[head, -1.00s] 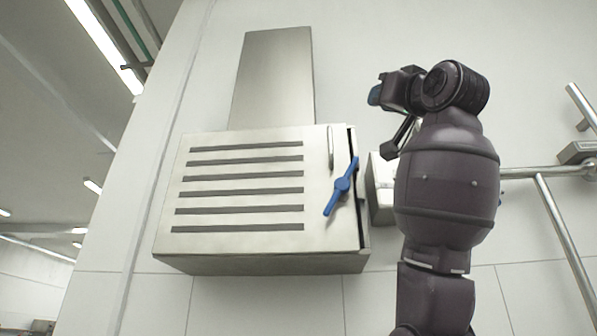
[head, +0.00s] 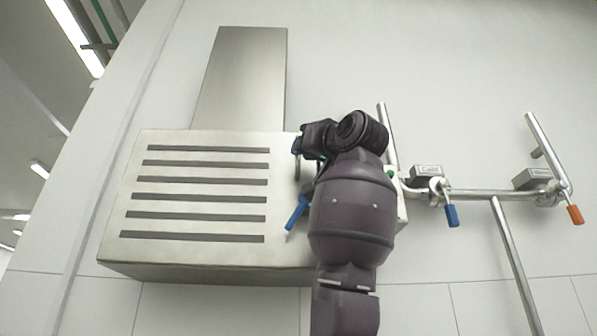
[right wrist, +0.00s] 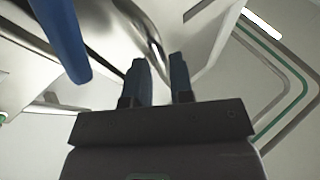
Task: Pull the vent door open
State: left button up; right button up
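The vent door (head: 195,190) is a slotted metal panel on the front of a wall-mounted box under a duct. A blue latch lever (head: 296,212) slants on its right part; it also shows large in the right wrist view (right wrist: 62,38). My right gripper (head: 297,147) is at the door's upper right, by the upright metal handle (right wrist: 140,28). In the right wrist view its two blue fingers (right wrist: 161,68) are apart, with the handle's curved end close beyond the tips. I cannot tell whether they touch it. My arm hides the door's right edge. My left gripper is not in view.
Right of the box, metal pipes (head: 475,193) run along the wall with a blue-handled valve (head: 452,215) and an orange-handled valve (head: 575,214). The metal duct (head: 240,80) rises above the box. The wall below the box is clear.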

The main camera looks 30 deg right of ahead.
jog(key=shift+p+x, duration=0.4)
jog(key=shift+x, duration=0.95)
grip_shut()
